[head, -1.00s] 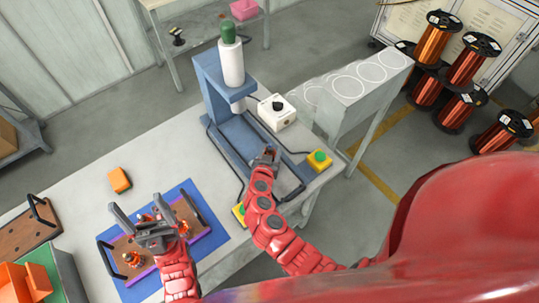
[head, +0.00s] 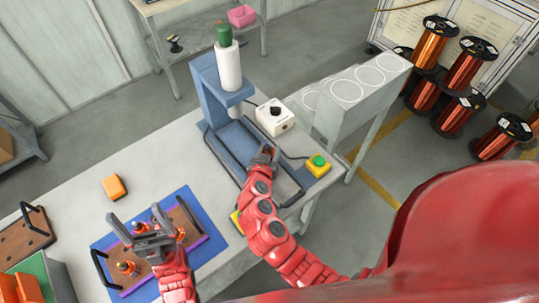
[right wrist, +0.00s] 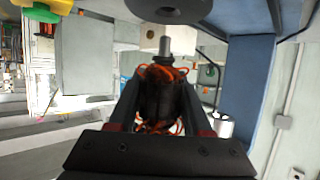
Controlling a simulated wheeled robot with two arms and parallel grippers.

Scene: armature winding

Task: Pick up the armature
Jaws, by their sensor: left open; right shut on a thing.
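My right gripper (head: 264,153) is shut on an armature (right wrist: 160,100), a dark core with orange windings and a grey shaft pointing up in the right wrist view. In the head view the gripper is at the front of the blue press (head: 232,142), and the held armature is mostly hidden there. A round dark press part (right wrist: 168,8) is just above the shaft in the wrist view. My left gripper (head: 138,226) is open and empty over the brown tray (head: 158,276), where other armatures (head: 128,268) stand.
The tray lies on a blue mat (head: 215,246). A white control box (head: 274,118) and a green-topped yellow button (head: 318,165) are right of the press. An orange block (head: 114,187) lies on the table, with bare tabletop (head: 165,155) beyond it.

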